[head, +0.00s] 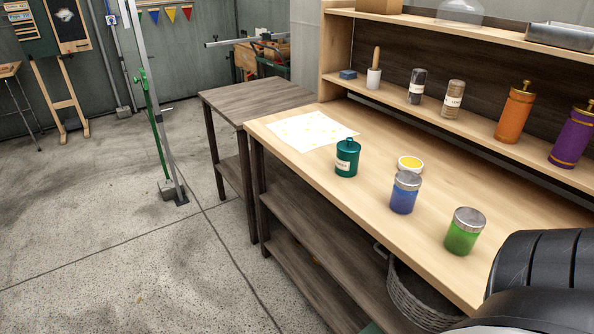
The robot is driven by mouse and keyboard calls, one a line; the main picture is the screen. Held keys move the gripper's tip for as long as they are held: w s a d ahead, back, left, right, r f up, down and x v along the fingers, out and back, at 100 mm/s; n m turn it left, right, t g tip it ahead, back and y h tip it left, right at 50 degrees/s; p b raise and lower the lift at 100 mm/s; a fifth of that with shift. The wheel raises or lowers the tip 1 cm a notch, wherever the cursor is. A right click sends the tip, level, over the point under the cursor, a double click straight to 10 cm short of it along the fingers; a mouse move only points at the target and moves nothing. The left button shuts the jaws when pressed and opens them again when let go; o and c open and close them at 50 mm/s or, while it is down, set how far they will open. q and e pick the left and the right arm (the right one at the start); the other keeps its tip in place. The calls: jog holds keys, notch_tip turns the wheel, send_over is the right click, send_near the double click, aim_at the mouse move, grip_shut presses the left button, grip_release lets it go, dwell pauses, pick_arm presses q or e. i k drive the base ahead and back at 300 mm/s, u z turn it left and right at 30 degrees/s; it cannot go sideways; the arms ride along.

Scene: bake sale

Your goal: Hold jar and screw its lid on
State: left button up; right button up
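A blue jar (404,195) with a grey metal lid (407,178) on top stands near the front edge of the wooden bench. To its right a green jar (462,236) also has a grey metal lid (469,217) on top. I cannot tell whether either lid is screwed tight. Just behind the blue jar lies a small round white-rimmed item with a yellow centre (410,162); I cannot tell if it is a lid or a dish. A teal labelled container (347,158) stands to the left. Neither of my grippers is in view.
The bench (390,241) has a yellow-flecked white sheet (302,130) at its left end. The back shelf holds a dark jar (417,86), a beige jar (453,99), an orange canister (514,115) and a purple canister (572,138). A basket (418,301) sits below. My dark arm part fills the lower right.

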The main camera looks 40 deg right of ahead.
aim_at(402, 202)
jog(key=u, duration=0.35)
jog(key=i, duration=1.5)
jog(key=z, duration=3.6)
